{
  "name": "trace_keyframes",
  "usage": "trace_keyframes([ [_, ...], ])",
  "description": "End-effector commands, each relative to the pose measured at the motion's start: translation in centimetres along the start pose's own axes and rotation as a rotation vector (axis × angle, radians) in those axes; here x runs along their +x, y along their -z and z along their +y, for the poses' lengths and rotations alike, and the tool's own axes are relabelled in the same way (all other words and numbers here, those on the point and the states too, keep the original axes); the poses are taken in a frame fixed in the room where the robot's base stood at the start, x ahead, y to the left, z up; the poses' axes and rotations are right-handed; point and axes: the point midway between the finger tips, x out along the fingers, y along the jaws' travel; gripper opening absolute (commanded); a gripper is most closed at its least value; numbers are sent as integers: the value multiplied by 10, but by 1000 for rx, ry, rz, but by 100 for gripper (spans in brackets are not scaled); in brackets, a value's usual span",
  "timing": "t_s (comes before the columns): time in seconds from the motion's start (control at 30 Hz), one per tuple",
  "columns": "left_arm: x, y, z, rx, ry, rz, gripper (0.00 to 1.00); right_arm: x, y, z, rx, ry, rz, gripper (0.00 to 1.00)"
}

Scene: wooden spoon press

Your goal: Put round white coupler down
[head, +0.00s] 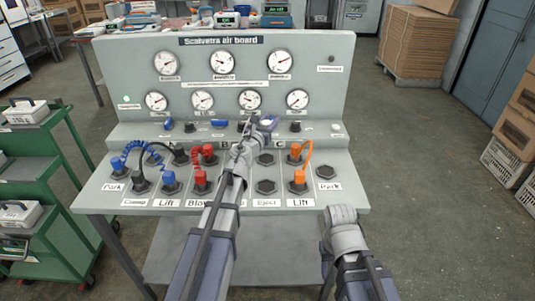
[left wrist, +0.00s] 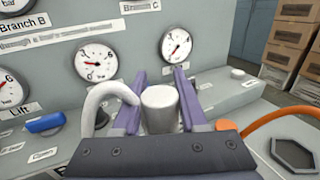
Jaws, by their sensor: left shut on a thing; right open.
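The round white coupler (left wrist: 159,108) is held upright between the two purple fingers of my left gripper (left wrist: 158,102) in the left wrist view. A white hose (left wrist: 98,97) arches beside it on the left; its far end is hidden. In the head view my left gripper (head: 264,124) is over the ledge at the foot of the gauge panel, mostly hiding the coupler. Whether the coupler touches the ledge cannot be told. My right gripper (head: 341,220) is off the board's front right edge, empty, its fingers hard to make out.
The grey air board (head: 120,75) carries several gauges. On its sloping deck, blue (head: 169,178), red (head: 201,178) and orange (head: 298,177) hose couplers sit in sockets. Empty hexagonal sockets (head: 265,187) lie right of centre. A green cart (head: 60,215) stands at left.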

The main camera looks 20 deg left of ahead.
Motion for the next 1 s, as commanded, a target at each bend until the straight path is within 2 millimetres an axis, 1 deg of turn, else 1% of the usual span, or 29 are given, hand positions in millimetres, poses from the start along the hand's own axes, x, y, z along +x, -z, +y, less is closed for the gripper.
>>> trace_keyframes([
  [0.03,0,9,0,0,0,0,0,9,1,-1,0,0,0,50],
  [0.33,0,54,0,0,0,0,0,54,3,-5,0,0,0,50],
  [0.43,0,60,0,0,0,0,0,60,4,-6,0,0,0,50],
  [0.57,0,59,0,0,0,0,0,58,3,-6,0,0,0,50],
  [0.67,0,62,1,0,0,0,0,61,4,-6,0,0,0,50],
  [0.77,0,71,1,0,0,0,0,71,4,-7,0,0,0,50],
  [0.9,0,89,1,0,0,0,0,89,5,-8,0,0,0,50],
  [1.0,0,98,0,0,0,0,0,97,6,-9,0,0,0,50],
])
